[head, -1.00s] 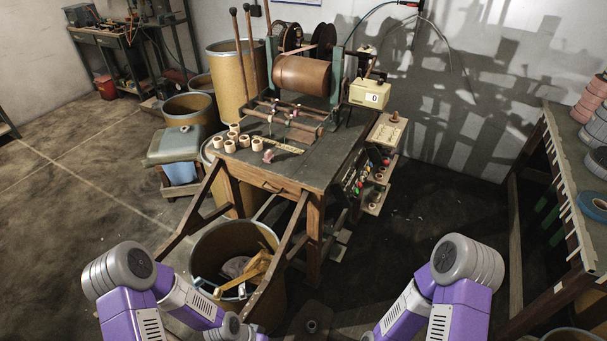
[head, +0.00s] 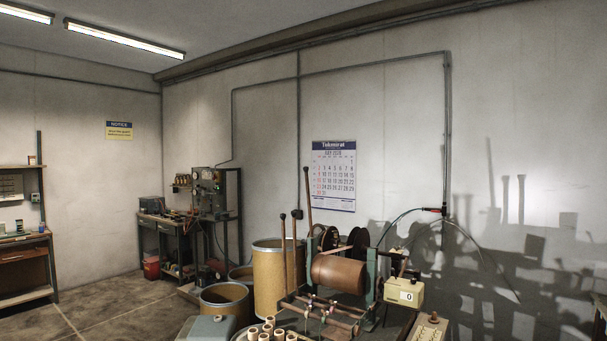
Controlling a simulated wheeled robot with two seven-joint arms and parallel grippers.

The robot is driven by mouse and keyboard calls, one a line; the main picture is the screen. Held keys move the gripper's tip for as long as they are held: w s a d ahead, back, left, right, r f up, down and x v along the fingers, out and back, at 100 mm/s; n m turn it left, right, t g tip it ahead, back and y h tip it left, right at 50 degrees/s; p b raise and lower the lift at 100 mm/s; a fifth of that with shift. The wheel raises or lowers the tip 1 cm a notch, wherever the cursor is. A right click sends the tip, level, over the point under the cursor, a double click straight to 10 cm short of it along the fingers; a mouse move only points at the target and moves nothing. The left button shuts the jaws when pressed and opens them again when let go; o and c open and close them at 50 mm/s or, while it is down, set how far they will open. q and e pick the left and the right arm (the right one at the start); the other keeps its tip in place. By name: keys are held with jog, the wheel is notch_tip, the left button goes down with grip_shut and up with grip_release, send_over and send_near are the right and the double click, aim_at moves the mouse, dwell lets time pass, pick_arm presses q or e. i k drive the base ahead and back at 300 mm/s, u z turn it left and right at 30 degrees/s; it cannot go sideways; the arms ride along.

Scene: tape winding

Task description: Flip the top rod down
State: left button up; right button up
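The tape winding machine stands at the lower middle of the head view, with a brown roller (head: 339,273) between green side posts. Below the roller, thin horizontal rods (head: 318,312) cross the front of the machine. I cannot tell for sure which part is the top rod. A beige counter box (head: 404,292) showing 0 is at the roller's right. Neither of my grippers is in view.
Several small tape rolls (head: 268,332) stand at the front left of the machine. Large fibre drums (head: 272,275) stand behind and left. A wall with a calendar (head: 334,176) is behind. The workbench front is cut off below.

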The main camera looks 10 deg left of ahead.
aim_at(305, 169)
jog(key=u, duration=0.05)
jog(key=k, duration=0.75)
jog(key=z, duration=1)
jog(key=i, duration=1.05)
jog(key=u, duration=0.55)
jog(key=i, duration=0.85)
jog(key=u, duration=1)
